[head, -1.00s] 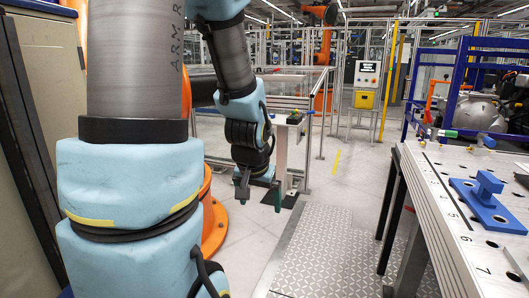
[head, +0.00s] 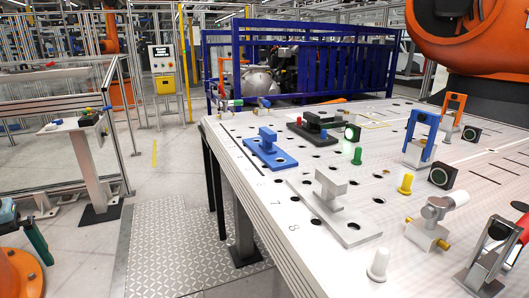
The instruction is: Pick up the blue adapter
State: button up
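The blue adapter (head: 270,148) is a flat blue plate with an upright T-shaped block on it. It lies on the white perforated table (head: 300,255) near its left edge, in front of a similar black adapter and behind a grey metal one. Part of my gripper (head: 33,238) shows at the left edge of the head view, with a dark green finger. It is over the floor, well left of the table and far from the blue adapter. Most of it is cut off, so its opening is hidden.
The grey adapter (head: 332,205) and black adapter (head: 318,128) stand close to the blue one. Green (head: 357,156), yellow (head: 405,184) and white (head: 378,264) pegs stand to the right. A small stand (head: 92,165) is at left. Tread-plate floor (head: 190,240) lies clear beside the table.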

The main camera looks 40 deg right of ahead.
aim_at(263, 147)
jog(key=i+l+z, duration=0.55)
jog(key=i+z, duration=0.55)
jog(key=i, duration=0.5)
